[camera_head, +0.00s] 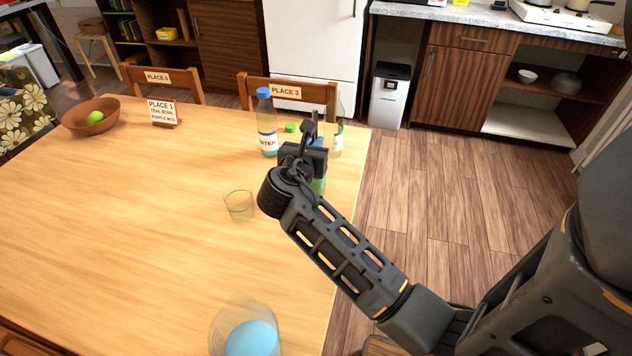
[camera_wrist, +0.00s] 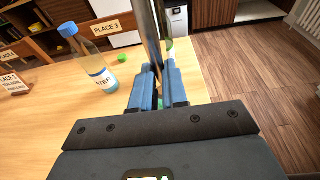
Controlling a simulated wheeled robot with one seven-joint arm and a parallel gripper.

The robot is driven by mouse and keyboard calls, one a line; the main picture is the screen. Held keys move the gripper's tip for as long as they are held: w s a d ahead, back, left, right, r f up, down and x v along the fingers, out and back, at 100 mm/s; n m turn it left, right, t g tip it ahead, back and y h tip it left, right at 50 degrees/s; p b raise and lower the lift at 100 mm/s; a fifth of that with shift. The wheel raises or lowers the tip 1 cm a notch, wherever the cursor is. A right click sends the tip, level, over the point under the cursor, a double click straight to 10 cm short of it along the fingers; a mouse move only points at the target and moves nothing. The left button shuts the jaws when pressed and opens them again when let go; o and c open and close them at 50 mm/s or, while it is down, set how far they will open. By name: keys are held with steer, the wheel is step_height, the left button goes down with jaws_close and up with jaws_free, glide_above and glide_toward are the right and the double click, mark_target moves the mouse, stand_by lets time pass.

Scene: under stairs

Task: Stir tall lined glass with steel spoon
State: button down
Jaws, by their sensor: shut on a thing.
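My gripper (camera_head: 306,150) is over the right part of the table, past the short clear glass. In the wrist view its blue fingers (camera_wrist: 158,80) are shut on an upright, long metal piece (camera_wrist: 150,30), which looks like the steel spoon's handle. The spoon's lower end is hidden behind the fingers. A green patch (camera_head: 318,186) shows just below my gripper in the head view; I cannot tell whether it belongs to the tall lined glass. No lines on a glass can be made out, and I cannot tell whether the spoon is inside one.
A water bottle (camera_head: 267,125) stands left of my gripper, with a clear labelled bottle (camera_head: 338,138) behind right. A short clear glass (camera_head: 239,206) and a clear vessel with blue contents (camera_head: 250,340) stand nearer. A wooden bowl (camera_head: 92,118) is far left. The table's left middle is clear.

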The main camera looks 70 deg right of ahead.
steer(key=shift+r, duration=2)
steer(key=shift+w, duration=0.1)
